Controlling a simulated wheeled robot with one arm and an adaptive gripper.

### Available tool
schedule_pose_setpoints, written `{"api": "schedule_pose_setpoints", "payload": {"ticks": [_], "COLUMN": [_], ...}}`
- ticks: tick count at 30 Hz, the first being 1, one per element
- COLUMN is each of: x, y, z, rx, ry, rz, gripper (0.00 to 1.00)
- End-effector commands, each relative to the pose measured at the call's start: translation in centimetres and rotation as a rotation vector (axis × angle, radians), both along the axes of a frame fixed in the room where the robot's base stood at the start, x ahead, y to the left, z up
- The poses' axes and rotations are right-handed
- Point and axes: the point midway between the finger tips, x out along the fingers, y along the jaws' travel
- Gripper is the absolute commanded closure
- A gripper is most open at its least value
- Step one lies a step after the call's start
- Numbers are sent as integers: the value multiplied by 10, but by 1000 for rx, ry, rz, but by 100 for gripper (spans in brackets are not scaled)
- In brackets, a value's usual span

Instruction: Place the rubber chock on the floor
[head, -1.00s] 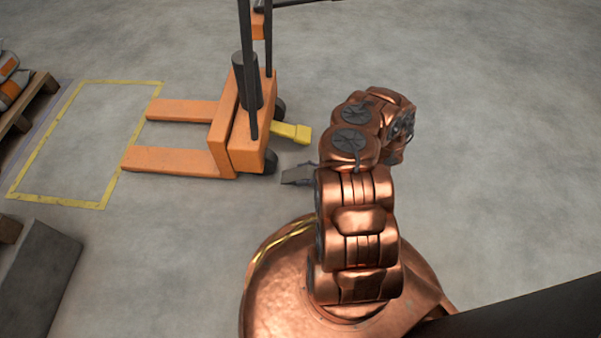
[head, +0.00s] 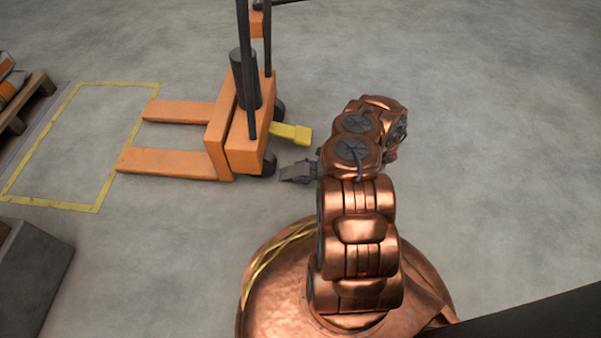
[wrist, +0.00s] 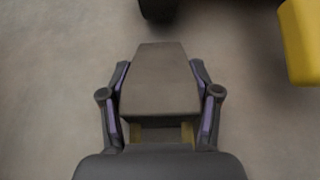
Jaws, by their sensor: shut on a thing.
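The rubber chock (wrist: 159,80) is a dark grey wedge-like block between the two fingers of my gripper (wrist: 160,100) in the wrist view. The purple-lined finger pads press on its left and right sides. In the head view the chock (head: 295,174) shows as a small grey piece left of my copper arm, and my gripper (head: 308,166) is partly hidden by the arm. The concrete floor (wrist: 60,60) lies beneath it. I cannot tell whether the chock touches the floor.
An orange pallet jack (head: 240,145) stands just left of the chock, with a dark wheel (head: 269,164) and a yellow pedal (head: 292,132) close by. A grey block (head: 35,275) is at lower left. Floor at right is clear.

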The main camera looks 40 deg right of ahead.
Motion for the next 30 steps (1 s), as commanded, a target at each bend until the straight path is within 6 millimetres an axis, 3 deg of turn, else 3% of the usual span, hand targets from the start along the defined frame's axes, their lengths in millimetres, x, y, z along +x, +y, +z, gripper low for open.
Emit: {"api": "schedule_pose_setpoints", "payload": {"ticks": [5,6,13,26,30], "x": [0,0,0,0,-12], "y": [0,0,0,0,-16], "z": [-4,-3,-3,3,11], "rx": [0,0,1,1,-3], "ry": [0,0,1,0,-1], "rz": [0,0,0,0,-3], "gripper": [86,34,10,10,10]}}
